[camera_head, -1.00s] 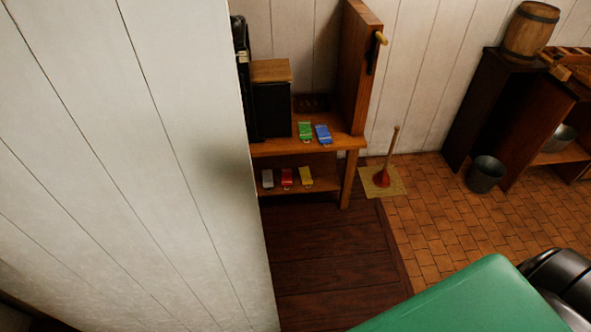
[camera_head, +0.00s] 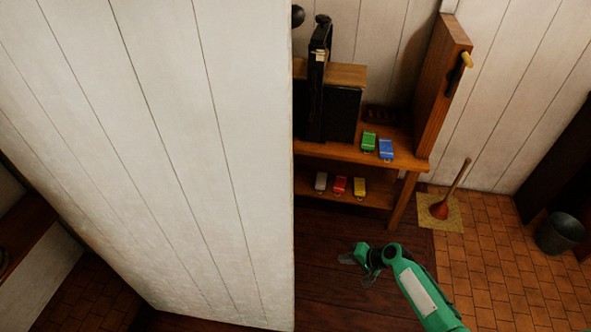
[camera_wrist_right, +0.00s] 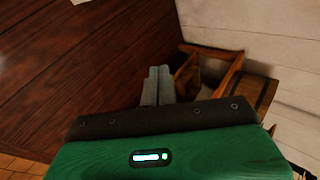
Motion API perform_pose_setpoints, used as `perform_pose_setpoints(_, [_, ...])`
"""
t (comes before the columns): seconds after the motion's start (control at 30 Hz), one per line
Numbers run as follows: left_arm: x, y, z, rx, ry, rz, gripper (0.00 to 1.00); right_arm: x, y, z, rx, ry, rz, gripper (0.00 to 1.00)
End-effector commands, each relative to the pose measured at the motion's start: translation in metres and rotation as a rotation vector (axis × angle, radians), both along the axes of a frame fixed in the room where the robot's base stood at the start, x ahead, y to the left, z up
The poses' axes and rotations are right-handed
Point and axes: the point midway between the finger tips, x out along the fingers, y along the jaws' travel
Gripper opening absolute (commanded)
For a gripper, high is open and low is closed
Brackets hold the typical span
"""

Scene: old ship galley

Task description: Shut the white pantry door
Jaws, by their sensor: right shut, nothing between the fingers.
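A large white planked panel (camera_head: 200,150) fills the left and middle of the head view. Its right edge runs upright beside the shelf unit. My left gripper is out of view.
A wooden shelf unit (camera_head: 405,160) holds several coloured packets. Its upright brown board (camera_head: 440,95) carries a brass-coloured handle (camera_head: 467,60). A plunger (camera_head: 442,208) and a bucket (camera_head: 560,233) stand at right. Dark floor (camera_head: 325,235) lies clear before the shelves.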

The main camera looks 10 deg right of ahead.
Motion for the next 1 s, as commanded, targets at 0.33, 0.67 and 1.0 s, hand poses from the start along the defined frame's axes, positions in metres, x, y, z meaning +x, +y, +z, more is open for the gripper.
perform_pose_setpoints(0.33, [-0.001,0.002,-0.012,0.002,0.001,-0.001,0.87,0.061,0.059,0.299,0.565,-0.142,0.303,0.00])
perform_pose_setpoints(0.67, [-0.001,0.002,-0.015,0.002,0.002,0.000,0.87,0.022,0.071,0.420,0.751,-0.173,0.562,0.00])
perform_pose_setpoints(1.0, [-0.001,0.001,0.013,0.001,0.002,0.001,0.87,0.020,0.119,0.427,0.759,-0.171,0.567,0.00])
